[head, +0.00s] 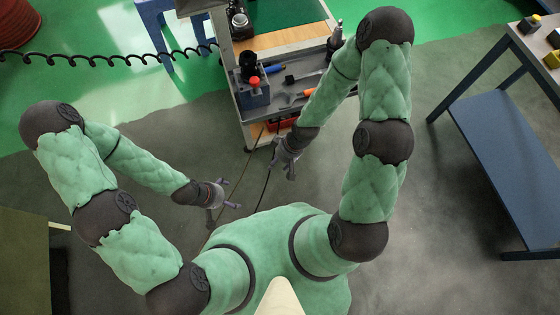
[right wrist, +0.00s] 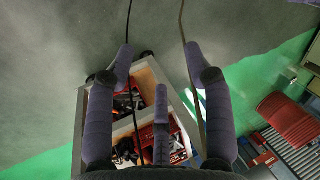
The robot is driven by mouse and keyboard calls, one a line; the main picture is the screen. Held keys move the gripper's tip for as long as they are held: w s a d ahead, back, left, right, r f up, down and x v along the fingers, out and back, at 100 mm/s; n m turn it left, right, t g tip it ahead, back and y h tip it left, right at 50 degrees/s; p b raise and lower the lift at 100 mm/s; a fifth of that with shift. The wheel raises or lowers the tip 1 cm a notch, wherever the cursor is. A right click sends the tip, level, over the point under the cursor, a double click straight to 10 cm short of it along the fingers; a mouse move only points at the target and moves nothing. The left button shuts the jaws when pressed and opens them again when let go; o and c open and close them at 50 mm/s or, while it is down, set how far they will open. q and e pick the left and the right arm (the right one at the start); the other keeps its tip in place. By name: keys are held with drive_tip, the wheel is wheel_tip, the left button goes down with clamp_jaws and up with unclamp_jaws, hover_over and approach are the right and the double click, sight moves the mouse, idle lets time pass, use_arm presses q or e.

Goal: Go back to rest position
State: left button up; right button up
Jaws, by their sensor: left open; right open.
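My right gripper (head: 287,166) is open and empty, low in front of my body, close to the near end of the tooling cart (head: 258,50). Nothing is between the fingers.
The cart carries a dark bin with a red-topped item (head: 254,82) and loose tools. A blue table (head: 490,140) stands at right, a blue stool (head: 165,30) at upper left. A black coiled cable (head: 110,58) crosses the upper left.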

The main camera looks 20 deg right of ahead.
idle(0.4)
drive_tip(key=s+a+f+m, duration=0.2)
drive_tip(key=s+f+m, duration=0.1)
drive_tip(key=s+m, duration=0.3)
